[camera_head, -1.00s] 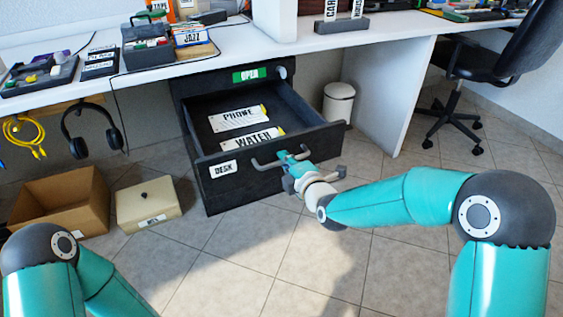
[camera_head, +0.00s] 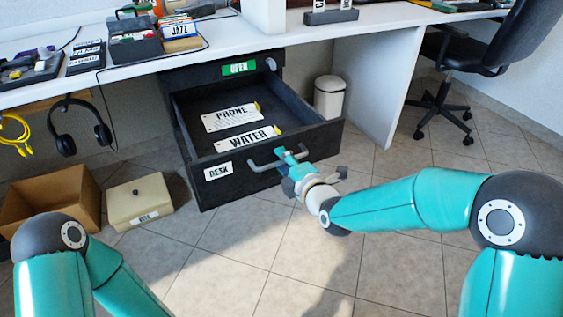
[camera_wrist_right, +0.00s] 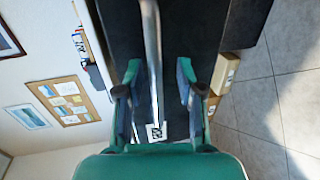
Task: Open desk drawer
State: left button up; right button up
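The black desk drawer (camera_head: 236,188) with a DESK label is pulled well out under the desk. A white PHONE card (camera_head: 230,118) and a white WATER card (camera_head: 246,139) lie inside. My right gripper (camera_head: 292,166) is at the grey bar handle (camera_head: 262,166) on the drawer front. In the right wrist view, my right gripper (camera_wrist_right: 158,72) has its fingers apart. The handle bar (camera_wrist_right: 151,35) runs between them, nearer the left finger, with a clear gap to the right one. My left gripper is out of view; only my left arm shows.
A green OPEN label (camera_head: 239,68) is on the dark panel above the drawer. A white bin (camera_head: 329,98) stands right of the drawer. A cardboard box (camera_head: 80,205) and a beige box (camera_head: 138,203) sit on the floor at left. Tiled floor in front is mostly clear.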

jog(key=shift+r, duration=0.1)
jog(key=v, duration=1.2)
